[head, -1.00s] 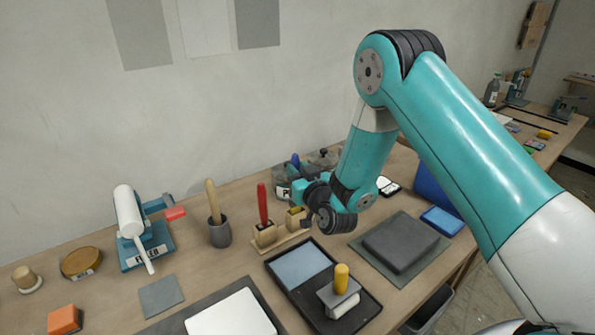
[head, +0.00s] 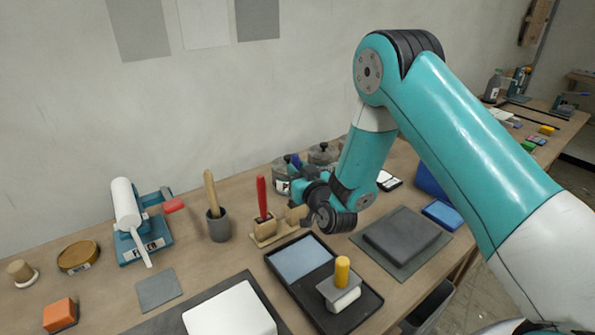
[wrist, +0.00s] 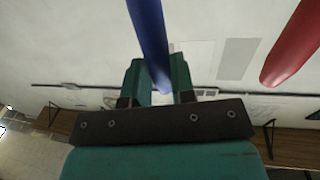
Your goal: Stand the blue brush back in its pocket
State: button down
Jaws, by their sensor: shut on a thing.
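My gripper (head: 298,178) is shut on the blue brush (head: 296,161), holding it upright by its handle. In the wrist view the blue handle (wrist: 149,35) runs between the two teal fingers (wrist: 158,82). The wooden holder (head: 263,238) stands on the bench near the wall. Its left pocket holds the red brush (head: 262,198), upright; its red handle also shows in the wrist view (wrist: 292,45). The right pocket block (head: 294,214) is directly below my gripper. The blue brush's lower end is hidden there, so I cannot tell how deep it sits.
A grey pot (head: 219,228) with a wooden-handled tool stands left of the holder. A black tray (head: 318,290) with a yellow-knobbed tool (head: 342,270) is in front. A dark slab (head: 401,233) lies to the right. Several lidded jars (head: 321,154) stand behind my gripper.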

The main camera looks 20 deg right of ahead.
jog(key=shift+f+b, duration=0.95)
jog(key=shift+f, duration=0.15)
jog(key=shift+c, duration=2)
grip_release()
jog(key=shift+r, duration=0.15)
notch_tip(320, 180, up, 8)
jog(key=p, duration=0.7)
jog(key=shift+p, duration=0.3)
